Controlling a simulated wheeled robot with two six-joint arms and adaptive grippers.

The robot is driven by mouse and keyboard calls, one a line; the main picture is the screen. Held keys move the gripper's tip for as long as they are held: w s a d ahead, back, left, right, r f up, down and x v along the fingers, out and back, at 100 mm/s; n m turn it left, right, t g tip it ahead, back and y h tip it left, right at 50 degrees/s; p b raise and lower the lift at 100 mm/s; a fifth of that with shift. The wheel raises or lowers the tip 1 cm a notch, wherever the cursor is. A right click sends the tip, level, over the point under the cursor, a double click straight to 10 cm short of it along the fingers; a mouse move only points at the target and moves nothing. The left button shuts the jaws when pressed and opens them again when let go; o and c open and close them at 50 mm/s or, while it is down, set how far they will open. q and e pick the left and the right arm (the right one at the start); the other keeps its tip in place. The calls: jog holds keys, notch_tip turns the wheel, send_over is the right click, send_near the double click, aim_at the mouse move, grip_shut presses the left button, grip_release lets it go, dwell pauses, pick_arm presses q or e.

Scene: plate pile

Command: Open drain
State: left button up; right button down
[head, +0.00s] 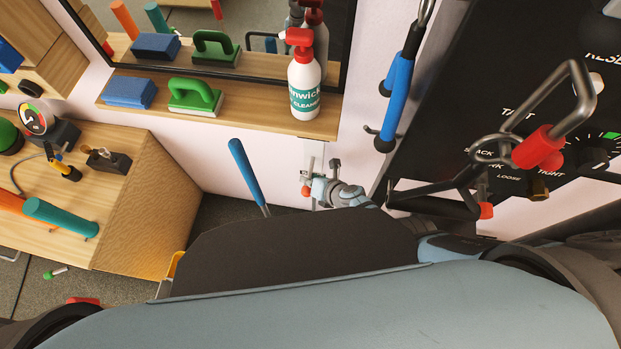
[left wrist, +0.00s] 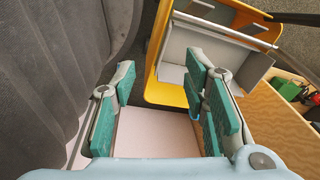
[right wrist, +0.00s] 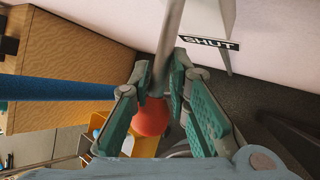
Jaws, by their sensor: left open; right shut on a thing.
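In the right wrist view, the fingers of my right gripper (right wrist: 163,82) are closed on a grey lever (right wrist: 172,35) that ends in a red ball (right wrist: 152,117). A "SHUT" label (right wrist: 212,43) is on the pale wall beside the lever. In the head view, my right gripper (head: 318,188) is low by the wall under the shelf, with a red knob (head: 306,190) at its fingers. The rest of the drain fitting is mostly hidden. My left gripper (left wrist: 160,88) is open and empty in the left wrist view, beside a yellow-edged cart (left wrist: 166,88).
A blue-handled tool (head: 245,172) stands just left of my right gripper. A shelf (head: 240,121) above holds a spray bottle (head: 304,85), a blue sponge (head: 130,92) and a green-handled scrubber (head: 194,97). A dark panel (head: 450,110) with levers fills the right. A wooden bench (head: 135,225) is left.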

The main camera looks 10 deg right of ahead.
jog(key=c, duration=1.7)
grip_release()
jog(key=shift+a+r, duration=0.3)
jog(key=shift+a, duration=0.1)
jog(key=o, duration=0.4)
jog(key=shift+s, duration=0.15)
jog(key=shift+d, duration=0.2)
jog(key=shift+s+d+r, duration=0.15)
jog(key=shift+s+r, duration=0.25)
jog(key=shift+r, duration=0.05)
jog(key=s+d+r, duration=0.1)
jog(key=s+d, duration=0.6)
jog(key=s, duration=0.4)
jog(key=shift+r, duration=0.1)
jog(key=shift+c, duration=0.2)
